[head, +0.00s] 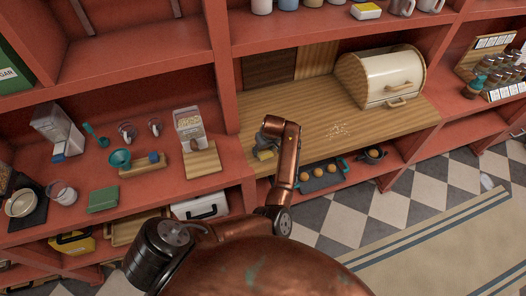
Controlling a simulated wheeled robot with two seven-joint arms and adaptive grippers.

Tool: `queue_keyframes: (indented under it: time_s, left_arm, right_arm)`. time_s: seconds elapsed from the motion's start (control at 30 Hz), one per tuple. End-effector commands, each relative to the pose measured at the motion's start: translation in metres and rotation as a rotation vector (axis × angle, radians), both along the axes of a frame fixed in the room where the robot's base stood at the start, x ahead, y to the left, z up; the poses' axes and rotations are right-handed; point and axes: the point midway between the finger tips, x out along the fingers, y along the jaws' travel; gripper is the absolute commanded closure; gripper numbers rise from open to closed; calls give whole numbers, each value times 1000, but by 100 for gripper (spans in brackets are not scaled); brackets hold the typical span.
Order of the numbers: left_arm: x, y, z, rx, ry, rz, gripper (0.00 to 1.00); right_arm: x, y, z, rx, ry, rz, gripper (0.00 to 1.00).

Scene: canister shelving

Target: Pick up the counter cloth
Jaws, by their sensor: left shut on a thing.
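My left gripper (264,146) is at the front left part of the wooden counter, at the end of my copper-coloured arm. It is shut on a small yellow piece, which looks like the counter cloth (264,155). Most of the cloth and the fingertips are hidden or too small to make out. I cannot tell whether the cloth still touches the counter (305,110). A patch of pale crumbs (338,130) lies on the counter to the right of the gripper. My right gripper is not in view.
A cream bread bin (392,78) stands at the counter's back right. A clear canister (189,128) and a wooden board (202,160) are just left of the gripper. A dark tray with orange round items (320,176) sits on the shelf below.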

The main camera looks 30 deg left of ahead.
Motion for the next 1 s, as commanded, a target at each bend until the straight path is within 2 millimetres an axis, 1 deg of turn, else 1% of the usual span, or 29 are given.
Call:
queue_keyframes:
  time_s: [0.1,0.2,0.37,0.47,0.7,0.8,0.9,1.0]
  left_arm:
    - [0,0,-1,-1,1,0,74]
    - [0,0,-1,-1,1,0,74]
    - [0,0,4,-1,-1,0,74]
    - [1,0,17,0,-3,0,74]
    - [2,0,65,1,-4,-1,74]
    - [1,0,81,0,-4,0,74]
    - [1,0,92,0,-1,0,74]
    - [0,0,98,0,0,-1,74]
  right_arm:
    - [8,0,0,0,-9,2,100]
    - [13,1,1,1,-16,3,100]
    - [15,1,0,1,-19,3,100]
    - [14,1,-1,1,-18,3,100]
    - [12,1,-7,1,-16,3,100]
    - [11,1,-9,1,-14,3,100]
    - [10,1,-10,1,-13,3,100]
    - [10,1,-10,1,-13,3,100]
